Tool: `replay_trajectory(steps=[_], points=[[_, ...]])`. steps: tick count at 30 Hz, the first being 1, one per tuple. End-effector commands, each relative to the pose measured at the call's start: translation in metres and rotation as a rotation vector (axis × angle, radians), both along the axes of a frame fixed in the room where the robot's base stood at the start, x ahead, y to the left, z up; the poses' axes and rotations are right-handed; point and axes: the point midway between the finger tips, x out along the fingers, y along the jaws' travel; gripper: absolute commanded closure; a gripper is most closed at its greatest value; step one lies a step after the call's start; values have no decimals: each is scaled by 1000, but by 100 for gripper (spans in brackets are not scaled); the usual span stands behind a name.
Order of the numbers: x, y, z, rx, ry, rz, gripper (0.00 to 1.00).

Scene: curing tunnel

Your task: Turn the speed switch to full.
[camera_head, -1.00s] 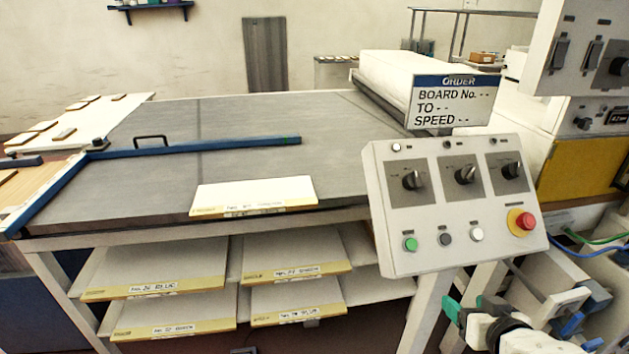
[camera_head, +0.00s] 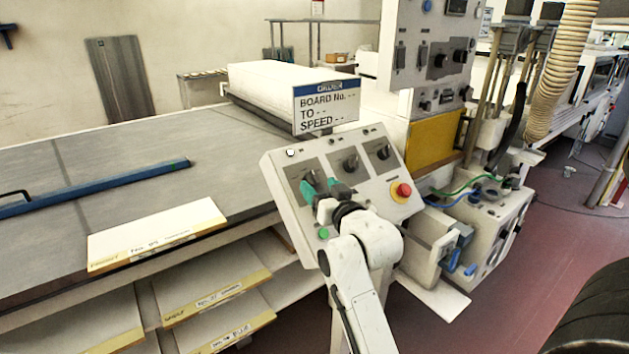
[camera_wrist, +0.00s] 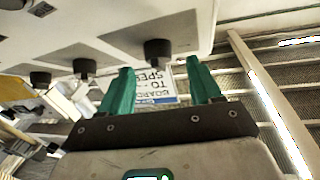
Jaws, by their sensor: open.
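The sloped white control panel (camera_head: 358,200) carries three black rotary knobs on grey plates. Their labels are too small to read, so I cannot tell which is the speed switch. My gripper (camera_head: 322,187) is open, with green fingertips in front of the left knob (camera_head: 308,178), partly covering it. In the wrist view this knob (camera_wrist: 157,50) stands just beyond the gap between the fingertips (camera_wrist: 159,65), and no contact is clear. The middle knob (camera_head: 350,161) and right knob (camera_head: 383,150) are clear of the gripper.
A red stop button (camera_head: 402,190) and a green button (camera_head: 323,233) are on the same panel. An order sign (camera_head: 326,105) stands behind it, its speed entry blank. A board (camera_head: 155,235) lies on the grey table left. Another switch cabinet (camera_head: 430,48) stands behind right.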

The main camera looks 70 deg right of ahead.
Motion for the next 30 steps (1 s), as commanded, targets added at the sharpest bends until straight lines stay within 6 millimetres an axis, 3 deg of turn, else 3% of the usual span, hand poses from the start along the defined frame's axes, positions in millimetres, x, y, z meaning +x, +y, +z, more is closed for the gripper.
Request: replay_trajectory(steps=[6,17,30], points=[[18,-16,0,1,1,-1,36],[22,-19,0,1,1,0,36],[21,-19,0,1,1,0,76]])
